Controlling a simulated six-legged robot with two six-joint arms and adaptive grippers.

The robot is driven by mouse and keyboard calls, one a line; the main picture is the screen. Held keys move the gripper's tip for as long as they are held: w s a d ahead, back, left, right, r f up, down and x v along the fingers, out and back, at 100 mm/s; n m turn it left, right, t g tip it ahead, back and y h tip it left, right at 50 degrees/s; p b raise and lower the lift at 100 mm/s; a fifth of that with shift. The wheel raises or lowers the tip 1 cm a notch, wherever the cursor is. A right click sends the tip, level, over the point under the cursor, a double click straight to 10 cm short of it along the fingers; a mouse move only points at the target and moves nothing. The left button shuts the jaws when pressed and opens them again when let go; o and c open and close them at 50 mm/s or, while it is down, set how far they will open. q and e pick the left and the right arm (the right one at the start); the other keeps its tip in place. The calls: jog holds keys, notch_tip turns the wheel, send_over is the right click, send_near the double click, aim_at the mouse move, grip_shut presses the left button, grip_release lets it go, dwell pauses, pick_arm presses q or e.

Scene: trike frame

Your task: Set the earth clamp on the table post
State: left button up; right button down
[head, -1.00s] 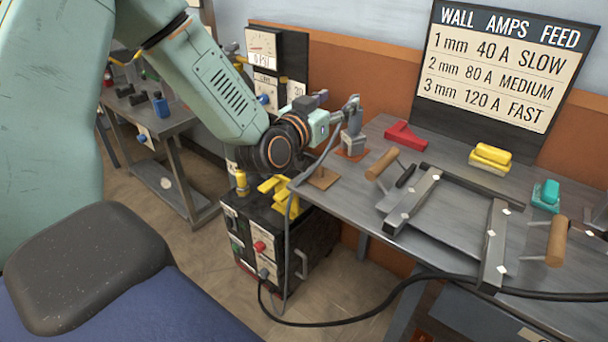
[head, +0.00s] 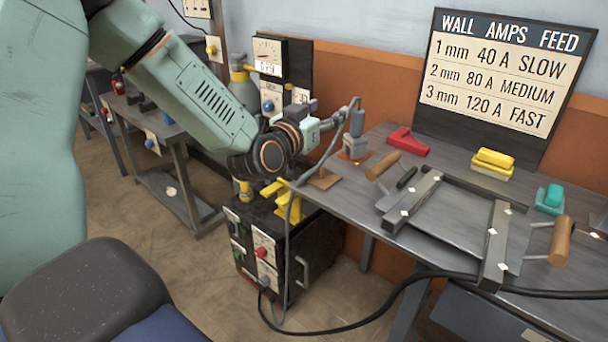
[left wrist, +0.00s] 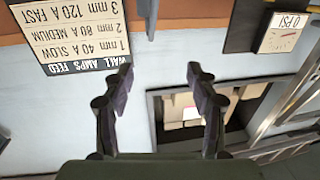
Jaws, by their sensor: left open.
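The grey earth clamp (head: 357,122) stands upright at the table's back left, above a grey block-like post (head: 355,146) on an orange-brown base. Whether it is fully seated cannot be told. My left gripper (head: 345,110) is open, just left of the clamp, fingers towards it; contact cannot be told. In the left wrist view the fingers (left wrist: 160,92) are spread with nothing gripped. A dark rod-like piece (left wrist: 150,18) shows beyond them, unclear. A grey cable (head: 292,215) runs from near the gripper down towards the welder. My right gripper is not in view.
The table (head: 455,250) carries a steel frame (head: 493,245) with wooden-handled clamps, a red angle piece (head: 409,141), and yellow (head: 494,158) and teal (head: 549,195) blocks. The welder (head: 262,240) stands below left. A black cable (head: 400,290) loops in front.

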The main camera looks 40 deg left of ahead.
pick_arm(q)
notch_tip(320, 180, down, 7)
jog(key=b, duration=0.3)
jog(key=s+f+n+g+p, duration=0.1)
jog(key=s+p, duration=0.3)
jog(key=s, duration=0.4)
jog(key=shift+d+f, duration=0.45)
jog(key=shift+f, duration=0.1)
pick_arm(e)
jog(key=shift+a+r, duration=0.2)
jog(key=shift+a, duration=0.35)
pick_arm(q)
jog(key=shift+s+d, duration=0.1)
